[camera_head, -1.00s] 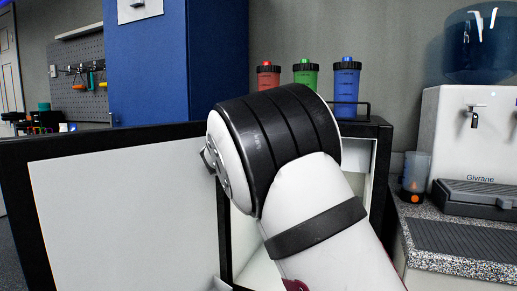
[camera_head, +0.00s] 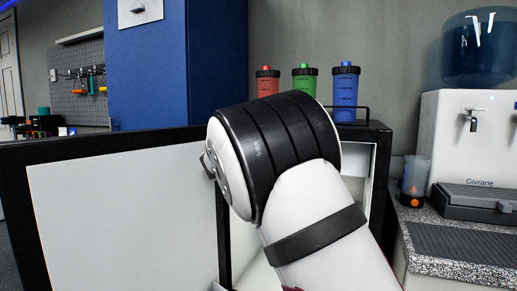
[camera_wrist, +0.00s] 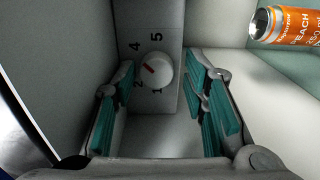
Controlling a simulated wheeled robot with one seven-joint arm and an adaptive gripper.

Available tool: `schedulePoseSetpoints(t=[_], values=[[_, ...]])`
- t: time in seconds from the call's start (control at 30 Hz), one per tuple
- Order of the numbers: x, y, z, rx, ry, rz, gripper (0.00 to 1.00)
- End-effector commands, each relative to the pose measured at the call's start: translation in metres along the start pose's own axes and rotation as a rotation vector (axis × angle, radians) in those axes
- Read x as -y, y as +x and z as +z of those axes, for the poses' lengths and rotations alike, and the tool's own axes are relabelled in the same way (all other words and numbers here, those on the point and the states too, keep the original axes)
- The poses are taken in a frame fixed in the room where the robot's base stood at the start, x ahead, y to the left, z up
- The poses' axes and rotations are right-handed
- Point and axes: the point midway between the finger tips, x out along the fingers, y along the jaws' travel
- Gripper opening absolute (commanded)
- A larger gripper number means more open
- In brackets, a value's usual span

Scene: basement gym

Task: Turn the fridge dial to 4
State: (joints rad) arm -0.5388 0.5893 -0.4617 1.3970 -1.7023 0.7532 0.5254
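The fridge dial (camera_wrist: 157,70) is a round white knob in the wrist view, on a pale panel inside the fridge. Its red mark points to the upper left, roughly between the 2 and the 4. The 4 and 5 are printed above it, the 2 and 1 below; I cannot read a 3. My gripper (camera_wrist: 160,63) is open, its teal-padded fingers apart on either side of the dial, with gaps visible. In the head view my arm covers much of the open fridge (camera_head: 378,137) and hides the gripper and dial.
An orange can (camera_wrist: 285,24) lies at the upper right of the wrist view. The open fridge door (camera_head: 110,215) fills the left of the head view. Red (camera_head: 267,85), green (camera_head: 304,80) and blue (camera_head: 346,88) bottles stand on the fridge. A water dispenser (camera_head: 470,140) is at right.

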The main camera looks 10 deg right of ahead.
Motion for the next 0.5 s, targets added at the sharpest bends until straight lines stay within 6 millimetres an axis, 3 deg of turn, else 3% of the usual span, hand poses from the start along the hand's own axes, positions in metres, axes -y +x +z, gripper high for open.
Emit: schedulePoseSetpoints(t=[0.5], values=[[-0.01,-0.0015,-0.0021,-0.005,-0.064,0.009,0.47]])
